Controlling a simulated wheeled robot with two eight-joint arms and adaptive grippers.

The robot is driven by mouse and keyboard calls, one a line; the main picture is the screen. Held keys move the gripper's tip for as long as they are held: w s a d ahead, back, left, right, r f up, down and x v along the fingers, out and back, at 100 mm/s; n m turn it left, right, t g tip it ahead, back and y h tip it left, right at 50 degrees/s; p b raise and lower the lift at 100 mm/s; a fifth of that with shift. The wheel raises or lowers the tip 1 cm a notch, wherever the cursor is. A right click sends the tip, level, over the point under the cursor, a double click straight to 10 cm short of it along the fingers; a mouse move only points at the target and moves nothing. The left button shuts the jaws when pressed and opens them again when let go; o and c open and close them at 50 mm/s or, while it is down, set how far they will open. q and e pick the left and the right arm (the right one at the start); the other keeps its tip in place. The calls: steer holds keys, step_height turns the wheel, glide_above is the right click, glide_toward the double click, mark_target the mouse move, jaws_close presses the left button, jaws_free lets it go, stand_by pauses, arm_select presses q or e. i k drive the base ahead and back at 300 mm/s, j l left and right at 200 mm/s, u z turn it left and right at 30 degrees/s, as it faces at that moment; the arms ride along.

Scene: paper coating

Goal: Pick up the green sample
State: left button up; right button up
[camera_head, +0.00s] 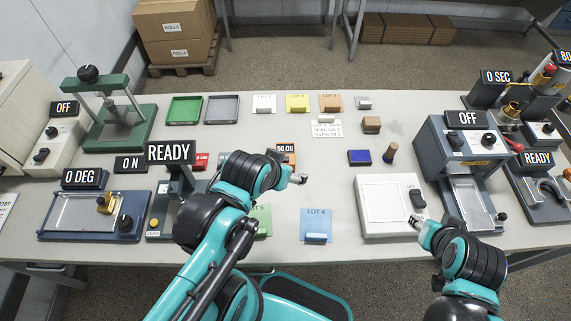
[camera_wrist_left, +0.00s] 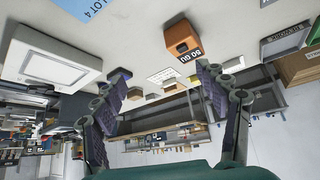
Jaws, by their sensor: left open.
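The green sample (camera_head: 263,221) is a pale green card lying on the table in front of me, left of the blue card marked LOT 4 (camera_head: 316,222). My left arm hides much of it. My left gripper (camera_head: 299,179) is beyond the green card and a little to its right, above the table. In the left wrist view my left gripper (camera_wrist_left: 163,82) has its fingers apart with nothing between them. The green sample cannot be made out in that view. My right gripper (camera_head: 415,222) is by the front right of the white device; its fingers are too small to read.
An orange block marked 50 GU (camera_head: 288,148) stands just behind my left gripper; it also shows in the left wrist view (camera_wrist_left: 180,38). A white flat device (camera_head: 378,207) lies at right. Green (camera_head: 184,109) and grey (camera_head: 221,107) trays lie at the back. Instruments crowd both sides.

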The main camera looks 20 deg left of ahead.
mark_target(255, 219)
steer(key=u, duration=0.45)
steer(key=k+j+u, duration=0.1)
steer(key=u, duration=0.85)
steer(key=j+u, duration=0.15)
steer(key=u, duration=0.3)
steer(key=k, duration=0.05)
